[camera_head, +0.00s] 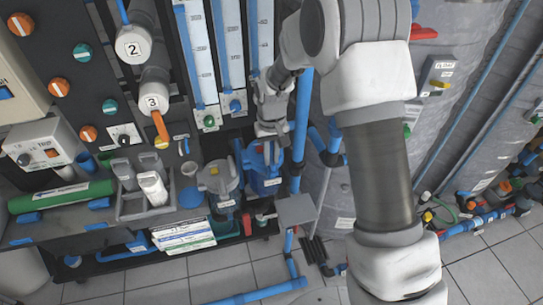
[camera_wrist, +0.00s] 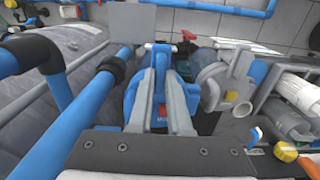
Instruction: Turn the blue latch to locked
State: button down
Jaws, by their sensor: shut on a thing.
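The blue latch (camera_wrist: 160,68) is an upright blue piece between my fingers in the wrist view. It belongs to a blue unit (camera_head: 264,180) low on the rack in the head view, beside a grey unit of similar shape. My gripper (camera_head: 270,138) reaches down onto the top of this unit from above. In the wrist view my gripper (camera_wrist: 162,100) is shut on the blue latch, with a grey finger on each side. A small red and white mark shows low between the fingers. The fingers and wrist hide part of the latch in the head view, and its lock marking cannot be read.
The grey unit (camera_head: 218,180) with a yellow knob stands close to the left. A vertical blue pipe (camera_head: 301,125) runs close on the right, with a large grey tank (camera_head: 345,120) beyond. A grey box (camera_head: 296,209) sits just below right. Open tiled floor lies in front.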

aim_at(272, 160)
jog(key=c, duration=0.9)
grip_release()
jog(key=shift+o, duration=0.2)
notch_tip(272, 160, up, 17)
jog(key=shift+r+p, duration=0.2)
jog(key=shift+p, duration=0.2)
jog(key=s+d+r+m+t, duration=0.1)
jog(key=s+d+r+t, duration=0.1)
jog(key=s+d+r, duration=0.5)
jog(key=s+d+r+m+t, duration=0.15)
jog(key=s+d+r, duration=0.3)
jog(key=s, duration=0.55)
jog(key=s+d+f+t, duration=0.2)
jog(key=s+d, duration=0.1)
jog(key=s, duration=0.5)
jog(key=shift+f, duration=0.2)
